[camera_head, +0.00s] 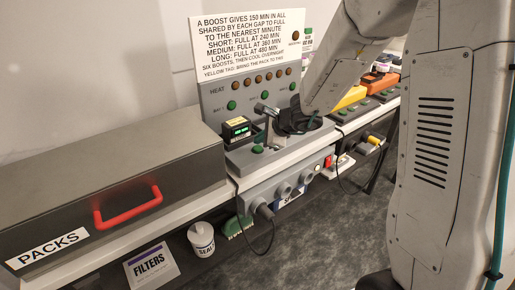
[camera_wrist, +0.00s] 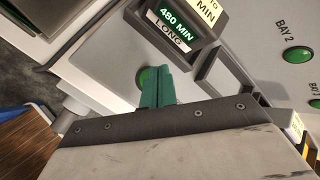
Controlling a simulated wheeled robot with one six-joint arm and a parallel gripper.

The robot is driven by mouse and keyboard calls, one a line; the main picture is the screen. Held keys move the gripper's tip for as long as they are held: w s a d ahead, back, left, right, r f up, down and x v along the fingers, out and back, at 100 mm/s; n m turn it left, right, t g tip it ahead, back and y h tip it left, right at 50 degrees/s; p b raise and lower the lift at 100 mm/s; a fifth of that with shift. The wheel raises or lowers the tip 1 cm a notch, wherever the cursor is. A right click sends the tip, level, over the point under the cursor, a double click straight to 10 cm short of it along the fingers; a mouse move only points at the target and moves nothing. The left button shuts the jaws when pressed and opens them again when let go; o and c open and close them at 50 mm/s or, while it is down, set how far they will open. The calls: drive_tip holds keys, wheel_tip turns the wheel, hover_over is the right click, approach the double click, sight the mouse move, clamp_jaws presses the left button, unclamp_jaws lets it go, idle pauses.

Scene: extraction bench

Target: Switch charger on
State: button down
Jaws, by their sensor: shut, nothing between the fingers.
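The charger is a grey unit (camera_head: 285,167) with a sloped HEAT panel behind, carrying rows of amber and green round buttons or lamps. A black pack (camera_head: 236,130) sits at its left bay; its green display reads 480 MIN, LONG in the wrist view (camera_wrist: 174,22). My gripper (camera_wrist: 155,75) is shut and empty, its teal fingers over a green button (camera_wrist: 143,76) on the charger's flat top, partly covering it. I cannot tell whether they touch it. In the head view my gripper (camera_head: 270,133) is over the charger's top, partly hidden. A small red part (camera_head: 328,161) shows on the front.
A grey PACKS box (camera_head: 100,180) with a red handle stands at left. A printed sign (camera_head: 250,42) stands behind the charger. Yellow and orange units (camera_head: 378,82) stand to the right. A white tub (camera_head: 202,240) and FILTERS box (camera_head: 152,265) are below. A cable hangs from the front.

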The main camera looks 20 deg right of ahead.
sight(261, 149)
drive_tip(key=shift+f, duration=0.1)
drive_tip(key=shift+f, duration=0.35)
drive_tip(key=shift+f, duration=0.4)
idle(0.7)
drive_tip(key=shift+r, duration=0.85)
drive_tip(key=shift+r, duration=2.5)
